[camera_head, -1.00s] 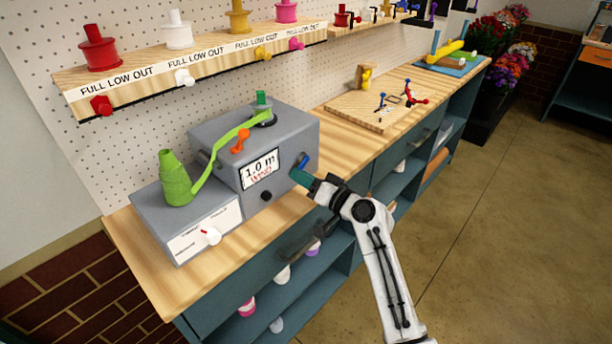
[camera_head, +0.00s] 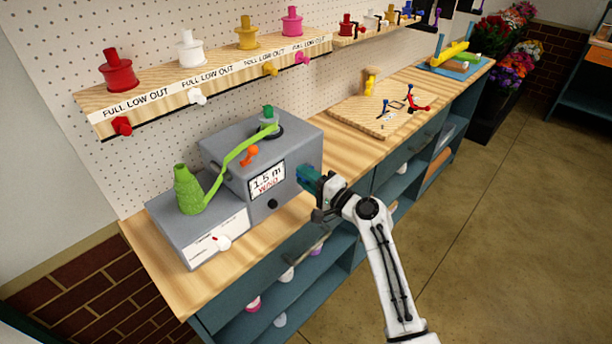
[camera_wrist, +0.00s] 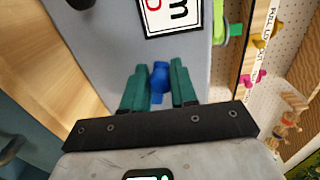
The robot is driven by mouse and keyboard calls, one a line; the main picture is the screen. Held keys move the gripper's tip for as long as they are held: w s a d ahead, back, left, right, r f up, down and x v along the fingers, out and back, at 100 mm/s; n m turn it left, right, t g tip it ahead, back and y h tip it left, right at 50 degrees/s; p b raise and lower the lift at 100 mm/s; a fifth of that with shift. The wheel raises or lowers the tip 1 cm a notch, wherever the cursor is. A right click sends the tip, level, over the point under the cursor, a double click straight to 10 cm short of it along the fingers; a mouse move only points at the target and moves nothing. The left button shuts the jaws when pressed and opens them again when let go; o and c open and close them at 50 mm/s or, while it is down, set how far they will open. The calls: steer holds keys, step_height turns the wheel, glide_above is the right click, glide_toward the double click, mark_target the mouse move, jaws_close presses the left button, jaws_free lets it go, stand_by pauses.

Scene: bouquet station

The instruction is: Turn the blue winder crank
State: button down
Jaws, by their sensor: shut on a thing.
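The grey winder box (camera_head: 235,150) stands on the wooden bench, with a display (camera_head: 267,181) reading 1.5 m and red lettering below. A green ribbon runs from the green cone-shaped spool (camera_head: 188,190) up to the top of the box. The blue crank (camera_wrist: 160,80) shows in the wrist view, its handle between the teal fingers. My gripper (camera_wrist: 159,88) is shut on it at the box's right side. In the head view my gripper (camera_head: 310,178) hides most of the crank.
A wooden board (camera_head: 375,117) with small tools lies farther right on the bench. A shelf (camera_head: 215,82) of coloured spools hangs above. The floor to the right is clear.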

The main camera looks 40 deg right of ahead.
steer(key=shift+w+d+r+m+p, duration=0.15)
steer(key=shift+r+m+p, duration=0.2)
steer(key=shift+r+m, duration=0.25)
steer(key=c, duration=1.2)
jaws_free()
steer(key=shift+d, duration=0.1)
steer(key=shift+o, duration=1.3)
steer(key=shift+f, duration=0.2)
steer(key=shift+s, duration=0.2)
steer(key=shift+s+f, duration=0.1)
steer(key=shift+s, duration=0.2)
steer(key=s+b, duration=0.2)
steer(key=s, duration=0.8)
steer(key=shift+d+b, duration=0.15)
steer(key=shift+b, duration=0.15)
